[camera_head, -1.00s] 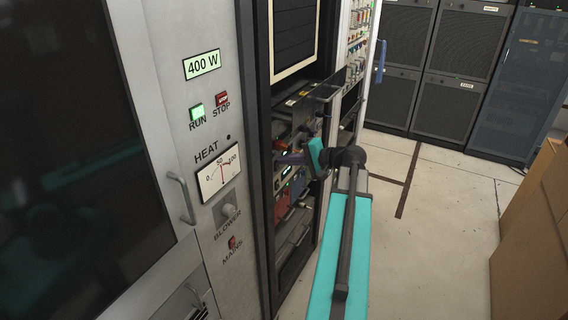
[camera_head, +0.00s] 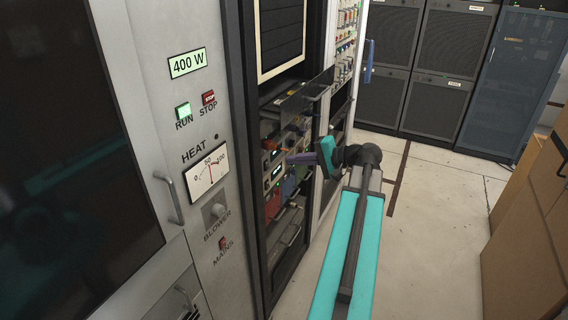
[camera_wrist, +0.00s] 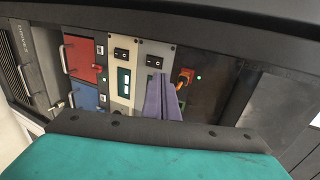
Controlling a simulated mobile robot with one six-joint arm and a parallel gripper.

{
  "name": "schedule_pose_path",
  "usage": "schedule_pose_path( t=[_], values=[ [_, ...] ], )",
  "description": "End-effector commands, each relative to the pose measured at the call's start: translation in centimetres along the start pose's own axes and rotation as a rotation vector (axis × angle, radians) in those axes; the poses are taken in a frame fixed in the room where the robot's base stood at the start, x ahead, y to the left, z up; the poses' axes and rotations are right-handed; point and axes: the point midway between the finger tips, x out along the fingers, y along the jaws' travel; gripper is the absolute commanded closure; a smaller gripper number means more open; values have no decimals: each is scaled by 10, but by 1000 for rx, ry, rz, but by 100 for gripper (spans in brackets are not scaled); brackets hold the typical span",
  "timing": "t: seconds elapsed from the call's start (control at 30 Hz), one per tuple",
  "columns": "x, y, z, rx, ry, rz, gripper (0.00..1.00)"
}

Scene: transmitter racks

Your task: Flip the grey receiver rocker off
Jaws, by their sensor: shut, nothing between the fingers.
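In the wrist view, a grey panel (camera_wrist: 156,49) carries a black rocker (camera_wrist: 154,60) near its top. I take this to be the grey receiver; which way the rocker is tipped is too small to tell. My gripper (camera_wrist: 158,77) has its purple fingers shut together and empty. Their tips overlap the grey panel just below the rocker in the picture; I cannot tell whether they touch it. The fingers hide the panel's lower part. In the head view my gripper (camera_head: 291,159) points left at the open rack bay.
A cream panel (camera_wrist: 117,80) with its own black rocker (camera_wrist: 121,54) adjoins on the left. Red (camera_wrist: 83,59) and blue (camera_wrist: 85,96) modules lie beyond it. A red-orange connector (camera_wrist: 186,76) sits close right. A tilted clear panel (camera_head: 303,97) overhangs the bay. Cardboard boxes (camera_head: 525,235) stand right.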

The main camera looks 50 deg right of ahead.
Motion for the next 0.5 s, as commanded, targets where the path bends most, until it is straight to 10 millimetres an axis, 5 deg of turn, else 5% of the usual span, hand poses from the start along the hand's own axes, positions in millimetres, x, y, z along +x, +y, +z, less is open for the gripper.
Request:
schedule_pose_path(
  t=[0.5],
  values=[
    [-58,-6,2,-1,-4,0,100]
  ],
)
